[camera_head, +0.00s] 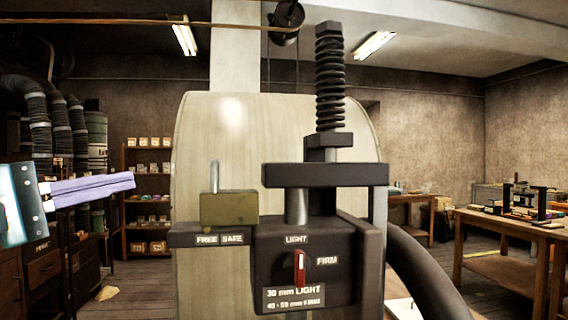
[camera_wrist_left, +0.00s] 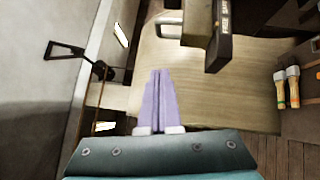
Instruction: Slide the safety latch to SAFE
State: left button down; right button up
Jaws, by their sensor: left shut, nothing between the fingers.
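The block stands above both words, more over SAFE. My left gripper (camera_head: 133,182) is shut and empty, left of the latch and apart from it, at about pin height. Its lilac fingers (camera_wrist_left: 160,72) lie together in the left wrist view, with part of the dark press (camera_wrist_left: 222,45) beyond. My right gripper is in neither view.
The press body (camera_head: 335,235) carries a red-and-white selector knob (camera_head: 299,268) below LIGHT, with FIRM to the right. Free space lies between my fingers and the latch. A workbench (camera_head: 510,240) stands far right.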

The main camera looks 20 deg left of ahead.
aim_at(213, 169)
pick_arm(q)
jog(key=p+x, duration=0.1)
jog(key=x, duration=0.2)
jog(key=d+p+x, duration=0.1)
jog(key=p+x, duration=0.1)
jog(key=x, duration=0.1)
jog(key=d+p+x, duration=0.1)
jog(key=x, duration=0.2)
jog(key=shift+r, duration=0.4)
jog(key=shift+w+d+f+p, duration=0.1)
jog(key=shift+w+d+p, duration=0.4)
jog(key=shift+d, duration=0.15)
jog(key=shift+d, duration=0.1)
jog(key=w+d, duration=0.1)
jog(key=w+d+p, duration=0.1)
jog(key=d, duration=0.1)
jog(key=shift+d, duration=0.2)
